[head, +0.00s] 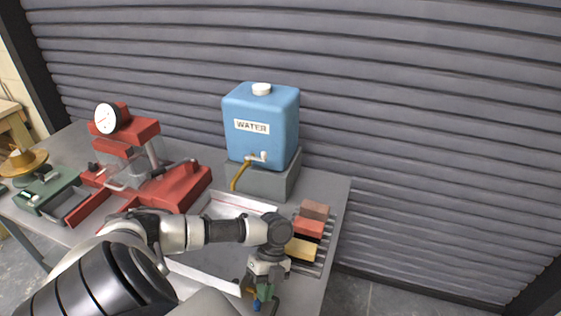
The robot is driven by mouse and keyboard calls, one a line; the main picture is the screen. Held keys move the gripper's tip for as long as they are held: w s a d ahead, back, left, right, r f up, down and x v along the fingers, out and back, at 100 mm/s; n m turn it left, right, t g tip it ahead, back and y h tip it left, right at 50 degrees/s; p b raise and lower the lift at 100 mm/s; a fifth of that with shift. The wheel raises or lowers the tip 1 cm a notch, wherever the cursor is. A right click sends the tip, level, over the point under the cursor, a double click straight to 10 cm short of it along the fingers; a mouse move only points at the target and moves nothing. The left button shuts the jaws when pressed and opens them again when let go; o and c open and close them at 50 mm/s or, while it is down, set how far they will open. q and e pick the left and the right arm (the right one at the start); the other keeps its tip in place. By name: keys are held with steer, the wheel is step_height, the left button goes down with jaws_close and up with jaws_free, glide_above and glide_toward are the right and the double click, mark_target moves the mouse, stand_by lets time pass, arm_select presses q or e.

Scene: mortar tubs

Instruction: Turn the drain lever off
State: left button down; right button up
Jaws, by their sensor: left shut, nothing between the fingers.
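A blue water tank (262,122) with a white cap and a WATER label stands on a grey block (262,184) at the back of the bench. My left gripper (262,299) points down near the bottom edge, in front of the tank and well apart from the tap. It is shut and empty. My right gripper is not in view.
A white-walled tray (240,201) lies below the tank, partly hidden by my left arm. Coloured blocks (309,227) sit on a rack at right. A red press (175,186) with a dial and a green scale (48,190) stand at left. A ribbed shutter (420,120) closes the back.

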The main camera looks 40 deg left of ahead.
arm_select(q)
steer(key=shift+w+a+b, duration=0.35)
steer(key=shift+w+a, duration=0.15)
steer(key=shift+a, duration=0.15)
steer(key=shift+r, duration=0.15)
